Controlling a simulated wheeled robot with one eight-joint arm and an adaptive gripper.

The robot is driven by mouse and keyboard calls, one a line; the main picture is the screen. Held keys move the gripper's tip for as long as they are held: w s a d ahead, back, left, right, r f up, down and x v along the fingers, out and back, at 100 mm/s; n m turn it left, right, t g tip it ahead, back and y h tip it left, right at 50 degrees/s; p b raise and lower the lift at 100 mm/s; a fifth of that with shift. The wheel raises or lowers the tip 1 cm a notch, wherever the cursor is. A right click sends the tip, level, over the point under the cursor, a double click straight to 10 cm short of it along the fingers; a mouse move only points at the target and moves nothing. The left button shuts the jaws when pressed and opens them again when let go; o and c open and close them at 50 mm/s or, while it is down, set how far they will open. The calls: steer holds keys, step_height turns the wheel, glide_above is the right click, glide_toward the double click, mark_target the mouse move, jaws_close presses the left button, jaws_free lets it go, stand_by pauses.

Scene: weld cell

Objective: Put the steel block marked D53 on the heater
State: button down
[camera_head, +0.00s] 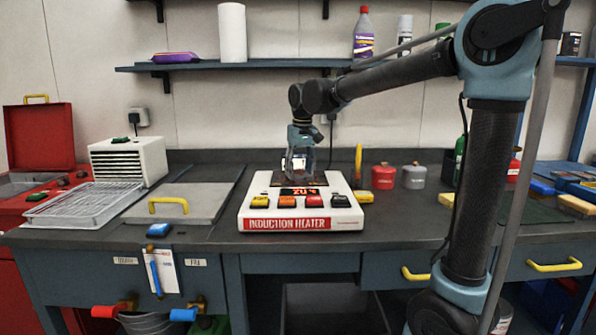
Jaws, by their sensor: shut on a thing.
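The induction heater (300,225) is a white box on the bench, with a red label, several coloured buttons, a lit display and a dark top plate (312,180). My gripper (298,168) points down over the heater's plate. It is shut on a small pale block, mostly hidden by the fingers. I take this to be the steel block, but no D53 marking can be read. I cannot tell whether the block touches the plate or hangs just above it.
A grey lid with a yellow handle (182,208), a wire rack (84,204) and a vented white box (128,161) stand left of the heater. A red pot (382,177) and a grey pot (414,177) stand right. A shelf (240,67) runs above.

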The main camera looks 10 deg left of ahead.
mark_target(301, 175)
steer(key=c, duration=0.7)
jaws_free()
steer(key=shift+r, duration=0.1)
steer(key=r, duration=0.4)
steer(key=s+r, duration=0.1)
steer(key=r, duration=0.3)
steer(key=d+r, duration=0.1)
steer(key=r, duration=0.3)
steer(key=shift+s, duration=0.25)
steer(key=shift+s, duration=0.1)
